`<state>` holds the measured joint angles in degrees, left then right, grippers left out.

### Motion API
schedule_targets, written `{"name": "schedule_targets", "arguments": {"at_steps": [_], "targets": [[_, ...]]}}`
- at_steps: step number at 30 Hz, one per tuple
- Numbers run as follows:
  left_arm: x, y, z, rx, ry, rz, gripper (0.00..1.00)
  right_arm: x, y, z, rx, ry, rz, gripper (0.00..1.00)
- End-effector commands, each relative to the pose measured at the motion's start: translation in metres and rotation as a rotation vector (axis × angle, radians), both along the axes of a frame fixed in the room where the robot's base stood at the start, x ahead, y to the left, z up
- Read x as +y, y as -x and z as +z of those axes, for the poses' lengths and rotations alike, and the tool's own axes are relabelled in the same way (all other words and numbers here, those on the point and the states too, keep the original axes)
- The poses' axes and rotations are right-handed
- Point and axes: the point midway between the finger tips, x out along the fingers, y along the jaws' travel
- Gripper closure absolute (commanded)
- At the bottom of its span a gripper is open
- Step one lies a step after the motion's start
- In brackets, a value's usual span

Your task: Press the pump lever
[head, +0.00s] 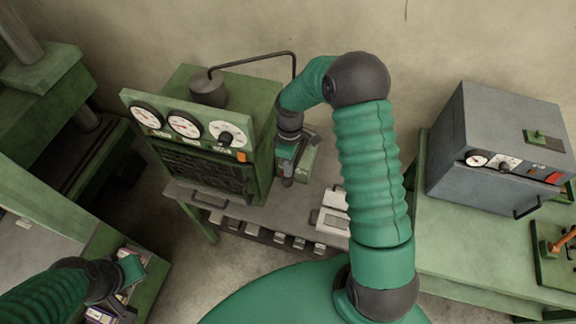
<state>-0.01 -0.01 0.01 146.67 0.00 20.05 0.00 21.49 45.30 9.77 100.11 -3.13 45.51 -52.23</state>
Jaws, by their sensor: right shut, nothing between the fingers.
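A green machine (262,150) with a row of three white dials stands left of centre on a grey-topped bench. A thin black bent bar (250,63) runs from the grey cylinder (208,90) on its top to the right, and its end passes behind my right arm. A small green block (307,160), perhaps the pump, sits on the bench beside the machine. My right gripper (288,180) points down in front of this block, shut and empty. The lever is not clearly visible there; contact cannot be told. My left gripper (128,285) is low at the left, its fingers unclear.
White boxes (333,212) lie on the bench right of my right gripper. A grey cabinet (495,150) with dials stands on a green table (450,250) at the right. A green press (40,80) stands at the left. A box of small items (100,314) lies under my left gripper.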

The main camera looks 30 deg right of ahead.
Motion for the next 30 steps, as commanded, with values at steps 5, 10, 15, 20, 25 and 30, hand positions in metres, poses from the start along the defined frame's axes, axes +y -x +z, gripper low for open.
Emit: {"name": "schedule_targets", "arguments": {"at_steps": [5,10,15,20,25,30], "targets": [[0.000,0.000,0.007,0.000,0.000,0.000,1.00,0.002,0.001,-0.011,0.000,0.001,0.001,1.00],[0.000,0.000,0.006,0.000,0.000,0.000,1.00,0.002,0.001,-0.013,-0.002,0.001,0.001,1.00],[0.000,0.000,0.004,0.000,0.000,0.000,1.00,0.003,0.002,-0.016,-0.004,0.004,0.001,1.00],[0.000,0.000,-0.023,0.000,0.000,0.000,1.00,0.013,0.011,-0.045,-0.045,0.064,0.006,1.00],[0.000,0.000,-0.070,0.001,0.000,0.000,1.00,0.028,0.023,-0.093,-0.140,0.169,0.009,1.00],[0.000,0.000,-0.097,0.001,0.000,0.000,1.00,0.037,0.031,-0.133,-0.151,0.179,0.001,1.00]]}}
